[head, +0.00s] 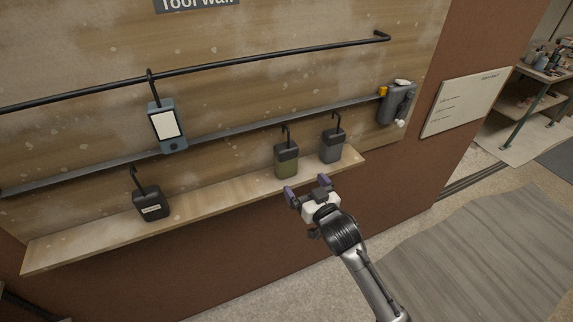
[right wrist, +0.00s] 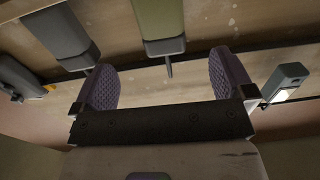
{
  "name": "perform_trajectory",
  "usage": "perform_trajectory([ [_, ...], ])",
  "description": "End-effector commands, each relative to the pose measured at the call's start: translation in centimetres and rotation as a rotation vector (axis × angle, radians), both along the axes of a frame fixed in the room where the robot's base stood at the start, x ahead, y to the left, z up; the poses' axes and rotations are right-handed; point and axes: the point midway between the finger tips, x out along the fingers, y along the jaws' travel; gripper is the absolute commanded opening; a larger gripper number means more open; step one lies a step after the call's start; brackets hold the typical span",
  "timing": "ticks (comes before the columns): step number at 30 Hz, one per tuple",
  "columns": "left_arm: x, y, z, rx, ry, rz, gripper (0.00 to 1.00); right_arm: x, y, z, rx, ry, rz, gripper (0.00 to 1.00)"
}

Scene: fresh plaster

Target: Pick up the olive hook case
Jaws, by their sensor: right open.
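The olive hook case (head: 286,165), with a dark grey top and a black hook, stands upright on the wooden shelf (head: 235,193), right of its middle. In the right wrist view the olive case (right wrist: 160,20) appears upside down at the top centre, hook pointing down. My right gripper (head: 308,188) is open and empty in front of the shelf, just below and to the right of the olive case. In the right wrist view its purple pads (right wrist: 166,78) stand wide apart on either side of the hook's line; no contact shows. My left gripper is not in view.
A grey hook case (head: 332,149) stands close right of the olive one. A black labelled case (head: 151,205) is at the shelf's left. A blue device (head: 167,124) hangs from the upper rail (head: 230,66). A grey tool (head: 396,104) is mounted at right. The shelf between black and olive is clear.

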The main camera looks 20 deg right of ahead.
Motion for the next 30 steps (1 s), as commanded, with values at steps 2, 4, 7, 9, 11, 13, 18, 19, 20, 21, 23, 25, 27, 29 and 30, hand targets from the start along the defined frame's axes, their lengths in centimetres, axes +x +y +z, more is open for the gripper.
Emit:
perform_trajectory([
  [2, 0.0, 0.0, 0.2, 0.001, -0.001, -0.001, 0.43, 1.6, 0.1, 0.2, 0.000, -0.001, -0.001, 1.00],
  [4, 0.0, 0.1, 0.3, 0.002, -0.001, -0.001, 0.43, 2.8, 0.3, 0.2, 0.000, -0.001, 0.000, 1.00],
  [7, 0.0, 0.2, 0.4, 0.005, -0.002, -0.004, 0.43, 4.2, 0.5, 0.1, -0.001, 0.001, 0.000, 1.00],
  [9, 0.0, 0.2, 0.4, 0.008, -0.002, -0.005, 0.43, 5.0, 0.6, 0.1, 0.000, 0.000, 0.000, 1.00],
  [11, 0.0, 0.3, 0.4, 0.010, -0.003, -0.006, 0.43, 5.6, 0.6, 0.0, 0.000, 0.002, 0.000, 1.00],
  [13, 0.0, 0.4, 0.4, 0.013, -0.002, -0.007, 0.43, 6.0, 0.7, 0.0, 0.000, 0.002, 0.000, 1.00],
  [18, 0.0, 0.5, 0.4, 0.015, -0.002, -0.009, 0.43, 6.5, 0.7, 0.0, -0.001, 0.001, 0.000, 1.00],
  [19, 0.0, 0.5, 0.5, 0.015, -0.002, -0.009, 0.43, 6.7, 0.7, 0.0, -0.001, 0.001, 0.000, 1.00],
  [20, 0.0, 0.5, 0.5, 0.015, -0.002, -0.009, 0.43, 6.9, 0.8, 0.0, -0.001, 0.002, 0.000, 1.00],
  [21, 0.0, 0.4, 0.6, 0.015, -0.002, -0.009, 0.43, 7.2, 0.8, 0.0, -0.001, 0.003, -0.001, 1.00],
  [23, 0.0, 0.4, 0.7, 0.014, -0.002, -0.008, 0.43, 7.9, 0.9, 0.0, -0.002, 0.002, -0.001, 1.00],
  [25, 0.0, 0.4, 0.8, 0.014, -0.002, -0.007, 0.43, 8.8, 1.0, -0.2, -0.002, 0.003, -0.001, 1.00],
  [27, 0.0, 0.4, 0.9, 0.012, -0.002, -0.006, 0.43, 9.5, 1.1, -0.3, -0.002, 0.003, 0.000, 1.00],
  [29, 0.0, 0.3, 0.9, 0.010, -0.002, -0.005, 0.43, 10.2, 1.2, -0.4, -0.001, 0.003, 0.000, 1.00],
  [30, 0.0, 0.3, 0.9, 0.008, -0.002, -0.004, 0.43, 10.5, 1.2, -0.4, -0.001, 0.002, 0.000, 1.00],
])
